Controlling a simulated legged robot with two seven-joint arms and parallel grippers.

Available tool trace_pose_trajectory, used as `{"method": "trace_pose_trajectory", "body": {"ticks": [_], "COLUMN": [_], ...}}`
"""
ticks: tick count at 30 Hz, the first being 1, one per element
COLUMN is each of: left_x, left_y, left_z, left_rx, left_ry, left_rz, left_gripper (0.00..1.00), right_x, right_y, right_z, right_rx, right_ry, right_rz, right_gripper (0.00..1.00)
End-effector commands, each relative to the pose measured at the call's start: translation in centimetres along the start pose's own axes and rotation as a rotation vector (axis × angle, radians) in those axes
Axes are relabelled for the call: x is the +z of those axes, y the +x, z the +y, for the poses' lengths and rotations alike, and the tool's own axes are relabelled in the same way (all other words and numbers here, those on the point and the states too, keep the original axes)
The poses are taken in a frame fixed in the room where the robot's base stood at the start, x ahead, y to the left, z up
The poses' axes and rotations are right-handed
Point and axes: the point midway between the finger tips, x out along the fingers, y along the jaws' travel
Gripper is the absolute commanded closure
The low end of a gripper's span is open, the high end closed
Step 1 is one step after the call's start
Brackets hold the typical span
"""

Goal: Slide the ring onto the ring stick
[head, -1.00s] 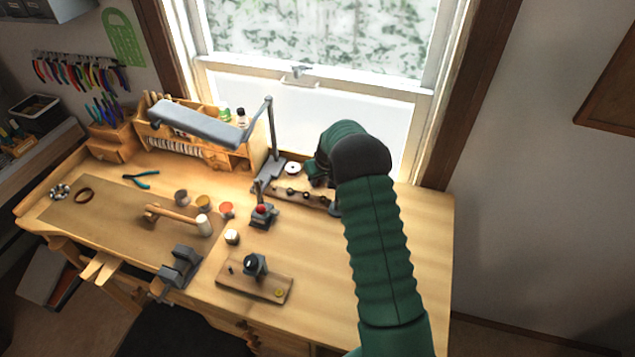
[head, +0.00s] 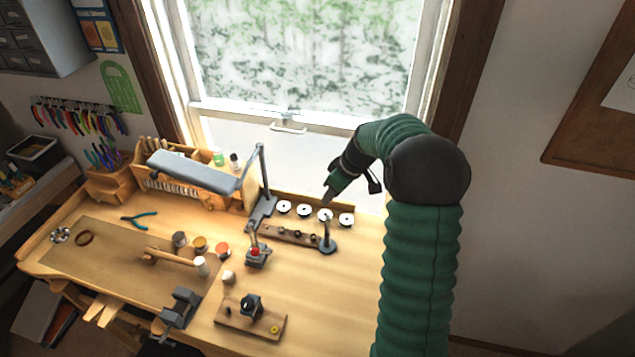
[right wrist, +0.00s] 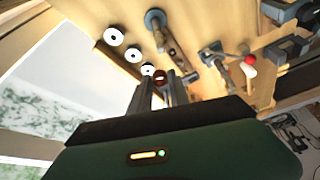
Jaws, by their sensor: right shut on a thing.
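The ring (right wrist: 160,78) is a small copper-brown band between the fingertips of my right gripper in the right wrist view. My right gripper (right wrist: 160,76) is shut on it. The ring looks apart from the stick, but the exact gap cannot be told. My left gripper is out of view.
Several white discs (head: 284,207) line the bench's back edge behind the stick. A wooden strip with dark knobs (head: 290,236) lies left of it. A small stand with a red ball (head: 255,253) and a grey lamp (head: 195,168) are further left. The bench's front right is clear.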

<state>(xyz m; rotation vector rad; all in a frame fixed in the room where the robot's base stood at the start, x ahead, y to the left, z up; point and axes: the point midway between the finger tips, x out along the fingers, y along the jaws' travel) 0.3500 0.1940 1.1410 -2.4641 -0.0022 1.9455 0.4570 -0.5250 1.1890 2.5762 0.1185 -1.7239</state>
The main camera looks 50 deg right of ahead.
Motion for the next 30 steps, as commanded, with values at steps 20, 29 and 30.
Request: {"method": "trace_pose_trajectory", "body": {"ticks": [20, 29, 30], "left_x": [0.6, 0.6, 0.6], "left_y": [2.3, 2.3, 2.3], "left_z": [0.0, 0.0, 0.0], "left_rx": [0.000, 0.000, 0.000], "left_ry": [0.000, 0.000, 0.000], "left_rz": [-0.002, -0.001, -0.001], "left_gripper": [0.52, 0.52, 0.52], "right_x": [2.3, 2.2, 2.2], "right_y": [3.3, 3.4, 3.4], "right_z": [-0.6, -0.7, -0.7], "right_rx": [-0.015, -0.014, -0.014], "right_ry": [-0.055, -0.055, -0.055], "right_rz": [0.005, 0.004, 0.004], "right_gripper": [1.00, 1.00, 1.00]}}
